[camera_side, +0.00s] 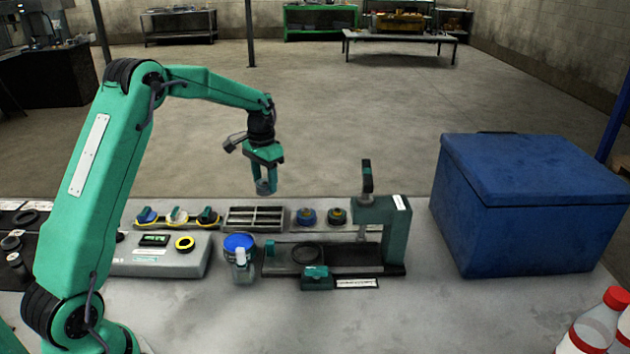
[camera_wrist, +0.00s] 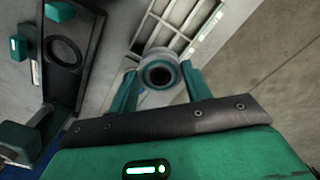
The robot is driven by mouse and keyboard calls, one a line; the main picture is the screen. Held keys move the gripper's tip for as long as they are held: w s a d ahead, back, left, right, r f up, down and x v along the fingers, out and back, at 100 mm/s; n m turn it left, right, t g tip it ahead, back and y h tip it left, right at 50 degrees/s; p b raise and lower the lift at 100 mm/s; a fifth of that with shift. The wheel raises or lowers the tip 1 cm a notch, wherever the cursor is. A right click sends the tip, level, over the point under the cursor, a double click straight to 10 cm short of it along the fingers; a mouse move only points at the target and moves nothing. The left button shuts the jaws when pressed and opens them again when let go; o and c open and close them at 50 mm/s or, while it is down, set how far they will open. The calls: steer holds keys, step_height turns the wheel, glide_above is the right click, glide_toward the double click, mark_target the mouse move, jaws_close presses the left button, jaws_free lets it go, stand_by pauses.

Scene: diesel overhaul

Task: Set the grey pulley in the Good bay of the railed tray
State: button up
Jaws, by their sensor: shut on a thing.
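My gripper (camera_side: 264,186) hangs in the air above and behind the railed tray (camera_side: 255,219), pointing down. It is shut on the grey pulley (camera_wrist: 158,62), which sits between the two green fingers in the wrist view, its dark bore facing the camera. In the side view the pulley is a small grey shape (camera_side: 265,189) at the fingertips, clear of the bench. I cannot read any bay labels.
A small green press (camera_side: 382,232) stands right of the tray, with a dark ring on its base. A blue-lidded jar (camera_side: 239,262) is in front of the tray. Two round parts (camera_side: 321,217) sit beside it. Selector knobs (camera_side: 177,217) are left. A blue box (camera_side: 535,200) stands right.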

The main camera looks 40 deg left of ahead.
steer(key=shift+f, duration=3.15)
steer(key=shift+f, duration=1.05)
steer(key=o, duration=1.3)
steer(key=shift+r, duration=0.1)
steer(key=shift+r, duration=3.4)
steer(key=shift+r, duration=0.1)
steer(key=shift+r, duration=1.9)
